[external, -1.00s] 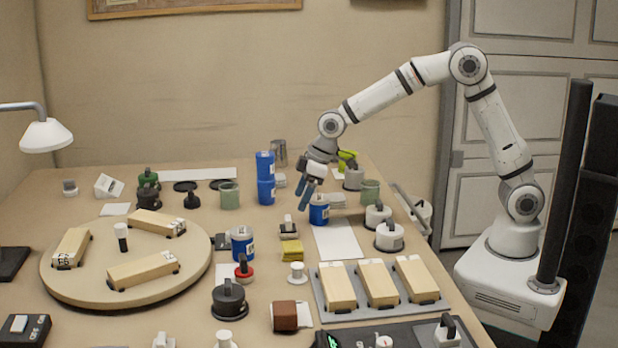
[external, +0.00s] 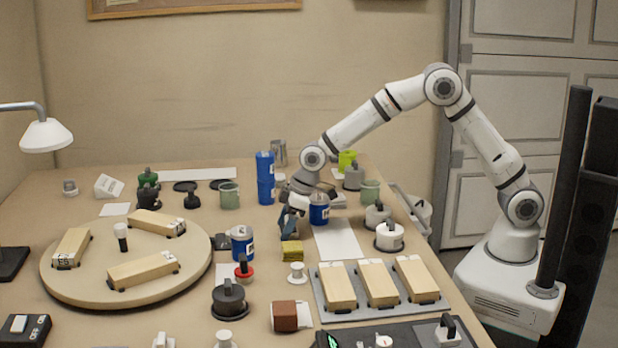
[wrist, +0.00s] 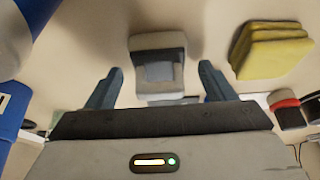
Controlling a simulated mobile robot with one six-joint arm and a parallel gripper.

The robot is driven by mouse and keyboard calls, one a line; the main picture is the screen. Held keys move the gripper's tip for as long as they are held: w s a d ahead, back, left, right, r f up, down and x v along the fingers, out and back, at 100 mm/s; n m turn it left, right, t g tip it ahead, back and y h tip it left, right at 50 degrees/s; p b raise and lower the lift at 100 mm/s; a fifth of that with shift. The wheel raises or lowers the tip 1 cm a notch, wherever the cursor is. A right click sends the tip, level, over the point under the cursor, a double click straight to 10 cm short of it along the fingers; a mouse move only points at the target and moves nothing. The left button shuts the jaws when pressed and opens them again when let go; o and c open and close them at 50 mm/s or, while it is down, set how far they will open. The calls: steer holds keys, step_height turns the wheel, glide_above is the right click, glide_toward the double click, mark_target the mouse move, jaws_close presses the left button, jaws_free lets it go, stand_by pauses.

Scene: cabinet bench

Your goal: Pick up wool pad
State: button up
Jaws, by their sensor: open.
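A small pale block with a grey middle (wrist: 158,72), which I take to be the wool pad, lies on the bench in the wrist view. My gripper (wrist: 160,80) is open, with one dark blue finger on each side of the block and gaps to both. In the external view my gripper (external: 291,218) is low over the bench, just left of a blue can (external: 319,212), and hides the block. I cannot tell how far the fingertips are above the bench.
A yellow stack of pads (external: 291,251) lies just in front of my gripper and also shows in the wrist view (wrist: 272,50). Blue cans (external: 265,180) stand behind it. A white sheet (external: 338,240) and a tray of wooden blocks (external: 326,312) are to the right.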

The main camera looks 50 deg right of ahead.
steer(key=c, duration=1.1)
steer(key=shift+o, duration=0.2)
steer(key=shift+r, duration=0.1)
